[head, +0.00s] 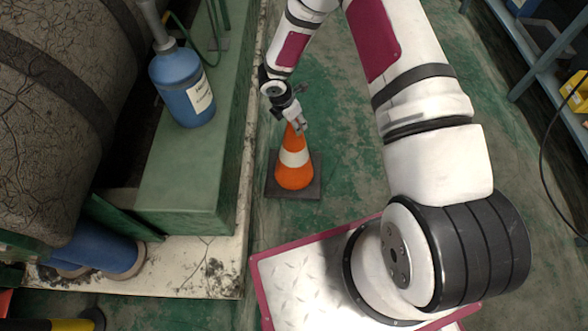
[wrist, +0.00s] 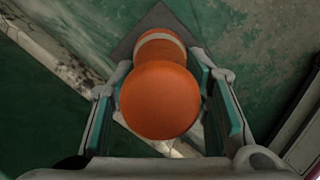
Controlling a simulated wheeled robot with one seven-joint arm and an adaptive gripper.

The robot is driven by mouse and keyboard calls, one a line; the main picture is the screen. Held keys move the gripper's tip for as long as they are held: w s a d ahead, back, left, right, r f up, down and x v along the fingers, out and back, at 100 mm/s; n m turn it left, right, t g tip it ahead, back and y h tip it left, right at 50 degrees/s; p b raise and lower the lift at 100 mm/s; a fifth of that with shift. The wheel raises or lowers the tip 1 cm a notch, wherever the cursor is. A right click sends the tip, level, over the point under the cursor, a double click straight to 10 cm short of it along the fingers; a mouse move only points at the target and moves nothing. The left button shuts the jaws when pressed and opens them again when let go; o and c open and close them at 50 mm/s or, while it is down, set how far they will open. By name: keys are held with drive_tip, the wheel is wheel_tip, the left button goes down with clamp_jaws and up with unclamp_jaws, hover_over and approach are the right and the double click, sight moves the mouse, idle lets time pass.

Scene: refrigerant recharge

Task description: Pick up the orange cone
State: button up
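The orange cone (head: 294,177) stands upright on its dark square base on the green floor, with one white band around its middle. My gripper (head: 297,124) is just at the cone's top, pointing down. In the wrist view the cone's rounded orange tip (wrist: 160,100) fills the space between the fingers. My gripper (wrist: 163,72) is open there, with one finger on each side of the cone and a narrow gap showing beside the tip. The cone's far lower part is mostly hidden behind its tip in the wrist view.
A green raised ledge (head: 190,175) with a blue bottle (head: 183,88) on it stands left of the cone. A large dark tank (head: 65,85) is beyond it. Blue shelving (head: 530,50) with a yellow bin (head: 575,92) is at the right. The floor right of the cone is clear.

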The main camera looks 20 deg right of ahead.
clamp_jaws()
drive_tip(key=shift+w+r, duration=0.1)
drive_tip(key=shift+r, duration=0.1)
